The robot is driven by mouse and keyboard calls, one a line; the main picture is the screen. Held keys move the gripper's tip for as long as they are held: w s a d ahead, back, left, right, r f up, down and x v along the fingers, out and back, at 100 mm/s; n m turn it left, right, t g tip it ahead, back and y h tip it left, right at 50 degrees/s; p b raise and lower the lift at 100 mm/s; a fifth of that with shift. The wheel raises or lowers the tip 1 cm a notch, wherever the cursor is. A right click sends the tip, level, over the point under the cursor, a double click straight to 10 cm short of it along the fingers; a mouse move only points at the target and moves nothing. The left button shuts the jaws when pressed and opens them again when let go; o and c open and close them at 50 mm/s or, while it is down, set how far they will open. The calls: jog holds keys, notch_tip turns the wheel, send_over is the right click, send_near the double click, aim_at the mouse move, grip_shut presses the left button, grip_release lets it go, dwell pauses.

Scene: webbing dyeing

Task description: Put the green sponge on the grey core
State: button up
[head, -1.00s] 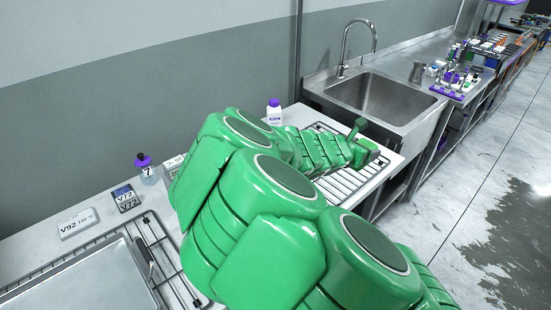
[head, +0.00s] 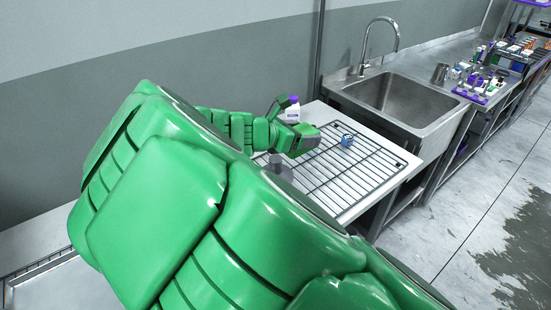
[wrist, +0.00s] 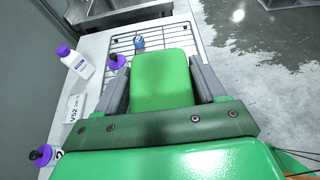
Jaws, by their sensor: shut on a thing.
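The green sponge (wrist: 162,82) is a green block between the two grey fingers of my gripper (wrist: 160,70) in the wrist view. The gripper is shut on it. In the head view my gripper (head: 308,140) is over the left part of the wire rack, near the white bottle. A grey cylinder on a round base (head: 276,162), which looks like the grey core, stands just nearer the camera than the gripper. My arm partly hides it, and I cannot make it out in the wrist view. The sponge is apart from it as far as I can see.
The wire rack (head: 358,168) lies on a white counter beside the steel sink (head: 400,98). A small blue item (head: 347,140) sits on the rack. A white bottle with a purple cap (head: 289,112) stands behind the gripper. A V52 card (wrist: 74,108) lies left.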

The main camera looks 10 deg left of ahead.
jog(key=s+a, duration=0.2)
jog(key=shift+s+a, duration=0.15)
jog(key=shift+a, duration=0.3)
jog(key=w+a+f, duration=0.3)
jog(key=w+f, duration=0.1)
jog(key=w, duration=0.5)
send_over(277, 157)
jog(key=s, duration=0.1)
jog(key=f, duration=0.4)
jog(key=shift+d+f, duration=0.2)
jog(key=shift+f, duration=0.05)
jog(key=shift+w+a+f, duration=0.15)
jog(key=shift+w+f, duration=0.35)
jog(key=shift+f, duration=1.7)
jog(key=o, duration=1)
jog(key=shift+f, duration=0.15)
